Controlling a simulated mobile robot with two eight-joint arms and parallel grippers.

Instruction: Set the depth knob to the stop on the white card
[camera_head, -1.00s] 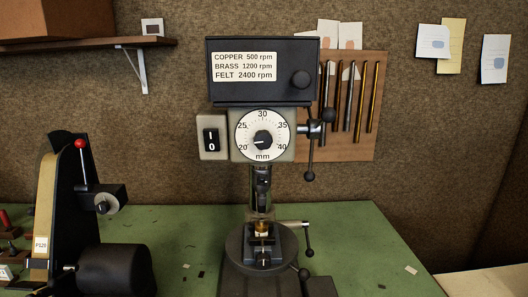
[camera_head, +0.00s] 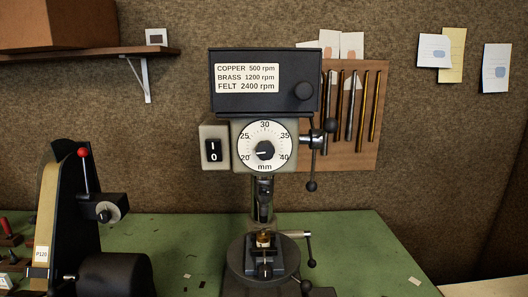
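The depth knob (camera_head: 265,150) is a black knob at the centre of a round white dial (camera_head: 265,128) marked 20, 25, 30, 35, 40 and mm, on the front of the drill press. Its pointer is towards the lower left, close to the 20 mark. Several pale cards are on the wall: a white card (camera_head: 434,48) and a bluish-white card (camera_head: 495,68) at the right, with marks too small to read. Neither of my grippers is in view.
A rocker switch (camera_head: 213,150) marked I and 0 sits left of the dial. Ball-ended levers (camera_head: 330,125) stand out on the right. A belt sander (camera_head: 70,220) occupies the left of the green bench (camera_head: 360,240). The bench's right side is mostly clear.

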